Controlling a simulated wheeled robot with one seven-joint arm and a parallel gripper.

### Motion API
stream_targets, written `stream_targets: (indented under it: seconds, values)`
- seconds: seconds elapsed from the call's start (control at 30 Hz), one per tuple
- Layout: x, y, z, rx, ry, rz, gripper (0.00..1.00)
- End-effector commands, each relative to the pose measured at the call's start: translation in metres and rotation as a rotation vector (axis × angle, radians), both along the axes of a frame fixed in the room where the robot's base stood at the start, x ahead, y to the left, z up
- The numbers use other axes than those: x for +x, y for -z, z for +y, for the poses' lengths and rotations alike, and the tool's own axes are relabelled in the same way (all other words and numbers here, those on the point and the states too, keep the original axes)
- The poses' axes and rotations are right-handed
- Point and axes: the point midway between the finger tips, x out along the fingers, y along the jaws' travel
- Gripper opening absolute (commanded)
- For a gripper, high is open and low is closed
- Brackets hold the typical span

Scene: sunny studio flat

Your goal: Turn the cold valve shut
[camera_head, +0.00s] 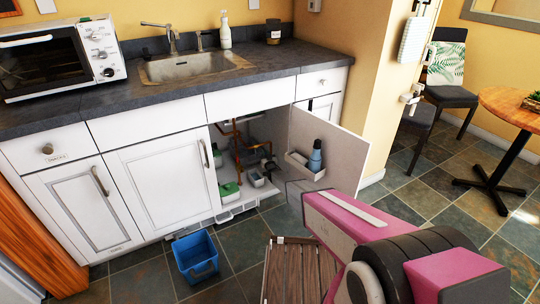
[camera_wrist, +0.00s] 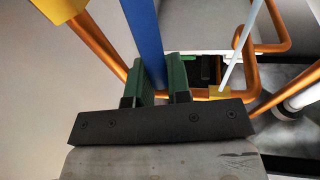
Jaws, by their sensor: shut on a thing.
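In the wrist view, my gripper (camera_wrist: 157,75) is shut on a flat blue handle (camera_wrist: 145,35), which I take to be the cold valve's lever. The handle stands between the two green finger pads and runs up out of the top of the picture. The valve body is not clear to see. In the head view, copper pipes (camera_head: 235,140) show inside the open cabinet under the sink (camera_head: 190,67). My arm reaches in from the right, and its end is too small and partly hidden to make out there.
The open cabinet door (camera_head: 335,155) stands close to my arm, with a bottle (camera_head: 315,157) in its rack. A blue bucket (camera_head: 197,257) and a wooden slatted stool (camera_head: 290,270) are on the floor in front. Copper pipes (camera_wrist: 275,45) crowd my gripper.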

Motion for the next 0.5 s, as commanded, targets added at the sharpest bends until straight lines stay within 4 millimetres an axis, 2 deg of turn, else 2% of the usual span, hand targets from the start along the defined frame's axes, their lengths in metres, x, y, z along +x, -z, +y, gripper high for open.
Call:
stream_targets:
  seconds: [0.5]
  values:
    - [-0.021,0.01,-0.011,0.169,0.002,-0.25,0.0]
